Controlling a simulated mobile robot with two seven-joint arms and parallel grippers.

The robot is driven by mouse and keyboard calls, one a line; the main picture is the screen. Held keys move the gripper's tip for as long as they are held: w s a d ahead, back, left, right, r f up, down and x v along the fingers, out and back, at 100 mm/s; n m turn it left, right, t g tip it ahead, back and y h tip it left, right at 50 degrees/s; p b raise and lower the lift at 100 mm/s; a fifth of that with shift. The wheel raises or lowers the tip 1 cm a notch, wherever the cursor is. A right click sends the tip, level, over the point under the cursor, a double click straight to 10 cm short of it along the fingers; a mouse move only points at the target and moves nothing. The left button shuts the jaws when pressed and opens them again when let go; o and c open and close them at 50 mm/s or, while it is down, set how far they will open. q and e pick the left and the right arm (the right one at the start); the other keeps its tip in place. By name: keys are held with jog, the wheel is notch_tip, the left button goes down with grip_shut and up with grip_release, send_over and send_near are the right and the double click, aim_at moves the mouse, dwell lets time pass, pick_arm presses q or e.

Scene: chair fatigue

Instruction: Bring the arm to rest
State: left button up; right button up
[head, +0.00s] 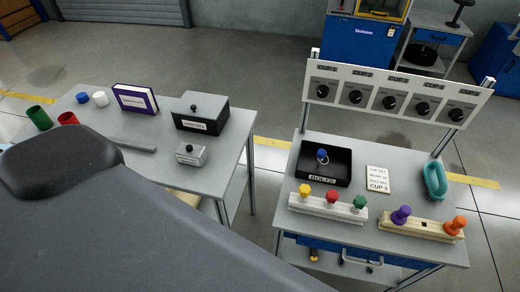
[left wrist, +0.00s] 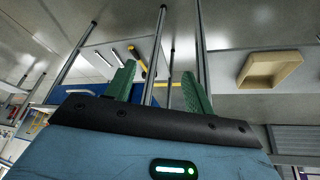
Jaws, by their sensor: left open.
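My left gripper (left wrist: 158,88) shows in the left wrist view. Its two green fingers are spread apart, with nothing between them but the background of table legs and floor. It is open and empty. Neither gripper shows in the head view, where a large dark grey shape fills the lower left and hides part of the left table (head: 224,150). My right gripper is not in view.
The right table (head: 340,240) carries a black bolts tray (head: 312,172), peg racks (head: 325,207), a cup card (head: 378,179) and a teal ring (head: 434,181). A dial panel (head: 385,95) stands behind. On the left table are boxes (head: 198,113) and cups (head: 39,118). Floor lies between.

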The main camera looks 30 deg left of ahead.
pick_arm(q)
jog(key=shift+w+d+f+t+h, duration=0.25)
jog(key=shift+w+f+t, duration=0.35)
jog(key=shift+t, duration=0.4)
jog(key=shift+w+d+f+t+h, duration=0.15)
jog(key=shift+w+d+f+t, duration=0.25)
jog(key=shift+f+t, duration=0.45)
jog(key=shift+r, duration=0.2)
dwell(0.5)
